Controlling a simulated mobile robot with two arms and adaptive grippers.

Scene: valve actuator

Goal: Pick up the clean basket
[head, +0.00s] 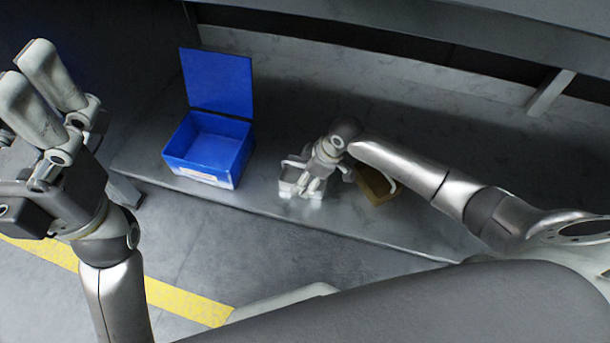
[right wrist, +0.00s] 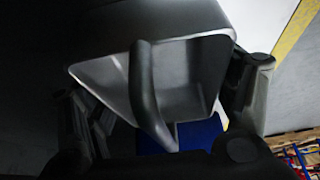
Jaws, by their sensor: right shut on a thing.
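A small grey-white metal basket (head: 290,180) is at the middle of the grey bench, the lighter of two baskets. My right gripper (head: 316,178) is at it from above, shut on it. In the right wrist view the basket (right wrist: 187,85) shows its hollow inside and its curved handle (right wrist: 146,95) between the two fingers of the right gripper (right wrist: 165,120). I cannot tell whether the basket touches the bench. My left gripper (head: 40,95) is raised at the far left, away from the bench, with nothing visible in it; its finger gap is unclear.
A blue box (head: 210,150) with its lid up stands on the bench (head: 260,235) left of the gripper. A brownish basket (head: 374,186) with a pale handle is just right of the gripper, partly behind my arm. A yellow floor line (head: 185,300) runs in front.

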